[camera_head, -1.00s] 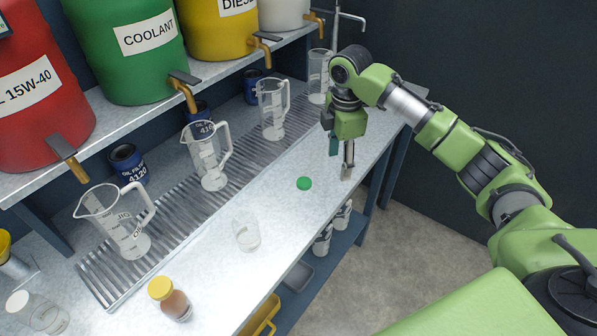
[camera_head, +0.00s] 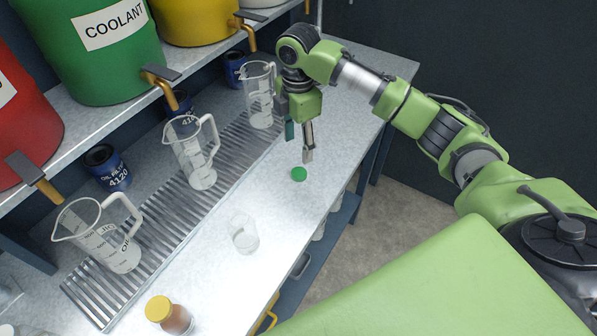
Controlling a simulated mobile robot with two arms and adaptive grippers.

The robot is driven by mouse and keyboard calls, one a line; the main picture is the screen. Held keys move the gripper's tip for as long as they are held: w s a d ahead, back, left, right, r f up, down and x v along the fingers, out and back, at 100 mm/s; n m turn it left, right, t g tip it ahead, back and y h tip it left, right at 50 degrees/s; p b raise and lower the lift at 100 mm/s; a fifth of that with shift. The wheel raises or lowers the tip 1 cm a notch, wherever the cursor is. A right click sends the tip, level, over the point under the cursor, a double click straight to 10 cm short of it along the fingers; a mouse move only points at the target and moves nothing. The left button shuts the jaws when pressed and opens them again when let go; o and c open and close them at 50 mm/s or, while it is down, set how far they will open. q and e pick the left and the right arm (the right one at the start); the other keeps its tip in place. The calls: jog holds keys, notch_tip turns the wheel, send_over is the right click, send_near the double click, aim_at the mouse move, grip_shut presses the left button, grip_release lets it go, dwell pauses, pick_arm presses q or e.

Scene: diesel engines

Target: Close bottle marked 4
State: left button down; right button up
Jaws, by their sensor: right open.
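A small clear bottle (camera_head: 244,234) without a lid stands on the metal bench, right of the slotted drain grate. No number on it can be read. A green lid (camera_head: 299,174) lies on the bench, farther back and to the right of that bottle. My right gripper (camera_head: 299,147) points down just behind the green lid, open and empty, its fingertips a little apart from it. A bottle with a yellow lid and brown contents (camera_head: 169,314) stands at the front. My left gripper is not in view.
Several clear measuring jugs (camera_head: 193,153) stand along the drain grate (camera_head: 150,254). Above, a shelf holds a red drum (camera_head: 22,120), green drum (camera_head: 92,45) and yellow drum (camera_head: 196,18) with taps. The bench is clear between lid and clear bottle.

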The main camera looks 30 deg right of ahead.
send_over(299, 172)
jog(key=f, duration=0.4)
jog(key=shift+s+a+f+p, duration=0.15)
jog(key=shift+a+f+p, duration=0.05)
jog(key=shift+f+p, duration=0.1)
jog(key=shift+f, duration=0.55)
jog(key=f+p, duration=0.1)
jog(key=f, duration=0.2)
jog(key=shift+d+f+p, duration=0.2)
jog(key=shift+f+p, duration=0.15)
jog(key=shift+p, duration=0.05)
jog(key=shift+f, duration=0.55)
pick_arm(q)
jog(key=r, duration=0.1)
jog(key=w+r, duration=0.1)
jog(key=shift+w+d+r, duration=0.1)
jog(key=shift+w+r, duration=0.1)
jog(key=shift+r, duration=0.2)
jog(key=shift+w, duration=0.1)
pick_arm(e)
jog(key=c, duration=0.7)
